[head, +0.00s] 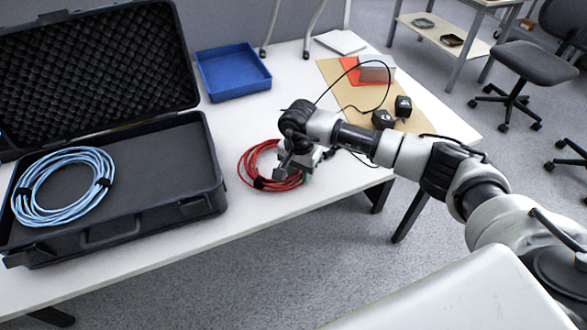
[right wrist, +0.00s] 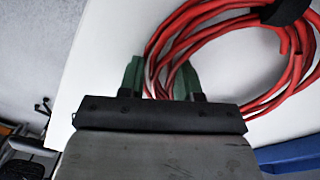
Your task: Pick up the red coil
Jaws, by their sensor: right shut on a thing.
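The red coil (head: 247,162) lies on the white table to the right of the black case, with a dark tie around part of it. My right gripper (head: 291,172) is at the coil's right side, and the wrist partly hides the coil. In the right wrist view, the green fingertips of my right gripper (right wrist: 162,78) are shut on strands of the red coil (right wrist: 190,20), which pass between them. The coil appears to be at table level. My left gripper is not in view.
An open black case (head: 215,195) with foam holds a blue coil (head: 30,207) at left. A blue tray (head: 232,73) stands behind the red coil. Black blocks (head: 383,119) and a brown board (head: 345,88) lie at the back right. Table's front edge is close.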

